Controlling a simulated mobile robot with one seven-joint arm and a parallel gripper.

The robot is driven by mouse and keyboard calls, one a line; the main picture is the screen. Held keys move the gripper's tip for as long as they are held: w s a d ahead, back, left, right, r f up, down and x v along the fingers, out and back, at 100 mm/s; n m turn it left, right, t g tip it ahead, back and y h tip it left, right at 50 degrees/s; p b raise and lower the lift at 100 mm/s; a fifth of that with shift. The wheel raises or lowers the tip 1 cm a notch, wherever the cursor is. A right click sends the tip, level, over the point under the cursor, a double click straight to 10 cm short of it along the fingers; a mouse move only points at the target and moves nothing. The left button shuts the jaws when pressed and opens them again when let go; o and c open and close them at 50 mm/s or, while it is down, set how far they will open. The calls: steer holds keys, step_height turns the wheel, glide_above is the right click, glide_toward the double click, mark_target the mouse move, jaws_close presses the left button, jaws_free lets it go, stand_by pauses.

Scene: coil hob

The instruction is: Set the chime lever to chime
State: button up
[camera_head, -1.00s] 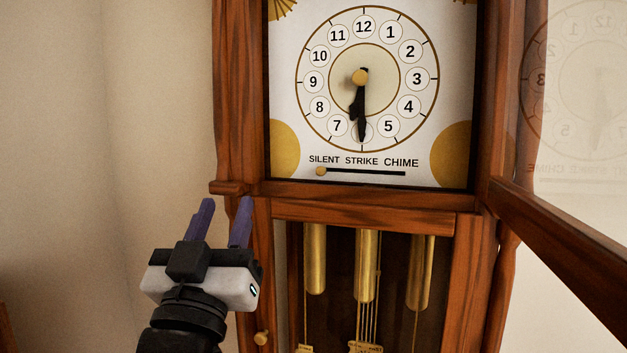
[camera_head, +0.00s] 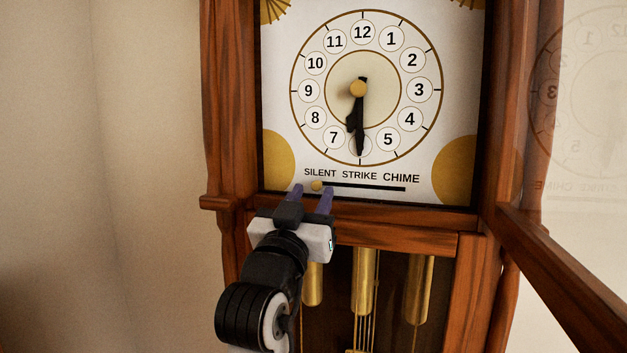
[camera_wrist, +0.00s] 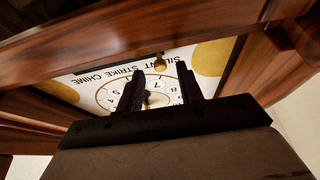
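The chime lever is a small brass knob (camera_head: 317,186) at the left end of a dark slot (camera_head: 370,188), under the word SILENT on the white clock dial (camera_head: 275,110). CHIME is printed at the slot's right end. My gripper (camera_head: 312,190) is in front of the lower dial edge, its purple fingers apart, one on each side of the knob in the head view. In the wrist view the knob (camera_wrist: 159,63) shows beyond and between the open fingers (camera_wrist: 160,82). I cannot tell whether either finger touches it.
The wooden rail (camera_head: 400,217) of the clock case runs just below the dial. The glass door (camera_head: 570,265) stands open to the right. Brass weights (camera_head: 365,280) hang below. The space before the dial's right half is clear.

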mark_target(318, 185)
steer(key=shift+x, duration=1.15)
jaws_close()
